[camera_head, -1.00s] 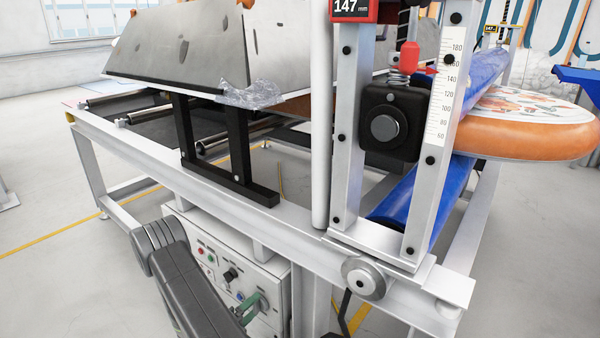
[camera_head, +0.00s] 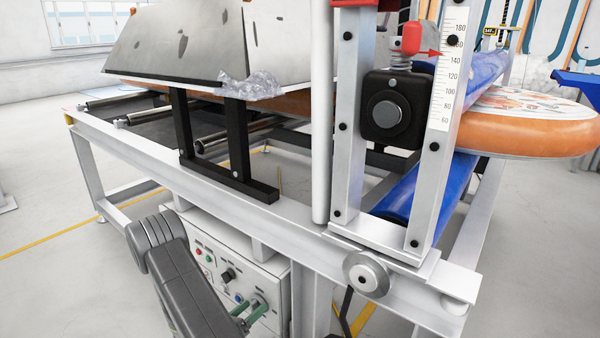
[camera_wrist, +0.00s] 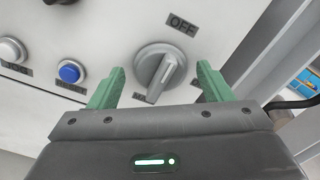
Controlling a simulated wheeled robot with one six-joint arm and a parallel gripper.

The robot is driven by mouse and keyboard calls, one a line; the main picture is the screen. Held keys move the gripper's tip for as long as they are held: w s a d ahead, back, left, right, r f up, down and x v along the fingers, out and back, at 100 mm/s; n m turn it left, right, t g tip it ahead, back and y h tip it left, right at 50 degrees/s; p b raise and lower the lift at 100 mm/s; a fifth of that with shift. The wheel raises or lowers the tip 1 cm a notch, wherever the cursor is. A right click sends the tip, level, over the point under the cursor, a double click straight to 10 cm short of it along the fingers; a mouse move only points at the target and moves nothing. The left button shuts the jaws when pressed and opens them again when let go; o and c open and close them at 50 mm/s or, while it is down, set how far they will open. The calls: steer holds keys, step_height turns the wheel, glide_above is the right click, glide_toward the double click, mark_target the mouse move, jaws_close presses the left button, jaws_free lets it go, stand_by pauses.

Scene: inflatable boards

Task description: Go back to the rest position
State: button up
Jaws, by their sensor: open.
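My gripper (camera_wrist: 160,78) is open and empty in the wrist view, its two green fingers spread on either side of a grey rotary knob (camera_wrist: 158,68). A gap shows between each finger and the knob. The knob's ridge slants up toward the OFF label (camera_wrist: 183,23); a lower label is partly hidden. In the head view my gripper (camera_head: 249,308) is at the lower right of the white control box (camera_head: 208,262), and my dark grey arm reaches in from below.
A blue button (camera_wrist: 70,72) and a white button (camera_wrist: 10,50) sit left of the knob. The machine frame (camera_head: 300,235) stands close above and right of the box. An orange-edged board (camera_head: 530,122) sticks out at the right by blue rollers (camera_head: 425,200). Floor at left is clear.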

steer(key=shift+m, duration=0.8)
steer(key=shift+d+r, duration=0.1)
